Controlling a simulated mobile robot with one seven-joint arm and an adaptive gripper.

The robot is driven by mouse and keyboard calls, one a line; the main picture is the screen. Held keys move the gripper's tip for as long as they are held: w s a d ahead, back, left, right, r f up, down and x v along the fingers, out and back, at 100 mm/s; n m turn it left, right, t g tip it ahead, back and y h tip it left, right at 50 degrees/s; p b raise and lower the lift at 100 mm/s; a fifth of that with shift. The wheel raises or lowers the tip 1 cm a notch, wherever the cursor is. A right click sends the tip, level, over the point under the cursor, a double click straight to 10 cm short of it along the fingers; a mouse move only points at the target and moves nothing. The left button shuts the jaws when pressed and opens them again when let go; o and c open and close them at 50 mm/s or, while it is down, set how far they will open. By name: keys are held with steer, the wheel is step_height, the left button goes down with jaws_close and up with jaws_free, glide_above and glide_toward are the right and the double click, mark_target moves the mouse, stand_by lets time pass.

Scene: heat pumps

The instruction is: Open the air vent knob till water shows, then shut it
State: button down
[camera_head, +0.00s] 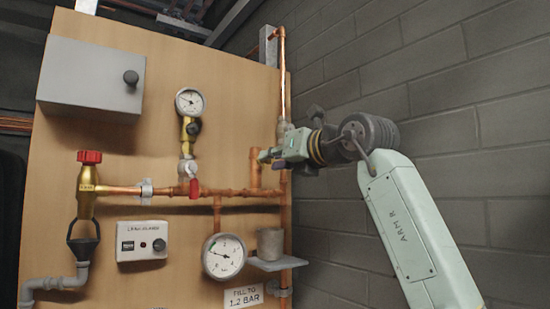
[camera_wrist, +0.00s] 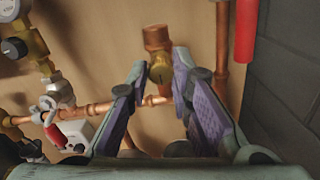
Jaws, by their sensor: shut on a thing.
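The air vent knob (camera_wrist: 160,70) is a small brass piece on the copper stub (camera_head: 254,168), which rises from the horizontal pipe. In the wrist view it lies between my two fingertips. My gripper (camera_head: 266,155) reaches in from the right and is shut on the knob; it also shows in the wrist view (camera_wrist: 160,76). In the head view my fingers hide the knob. I cannot make out any water at the vent, nor how far the knob is turned.
A vertical copper pipe (camera_head: 282,80) runs close behind my gripper. A grey cup (camera_head: 270,243) stands on a small shelf below. A pressure gauge (camera_head: 223,256), a red lever (camera_head: 194,188) and a red-capped brass valve (camera_head: 88,190) are to the left. A block wall (camera_head: 440,80) bounds the right.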

steer(key=n, duration=2.1)
steer(key=shift+a, duration=0.1)
steer(key=shift+n, duration=0.3)
stand_by(0.5)
steer(key=c, duration=1.4)
jaws_free()
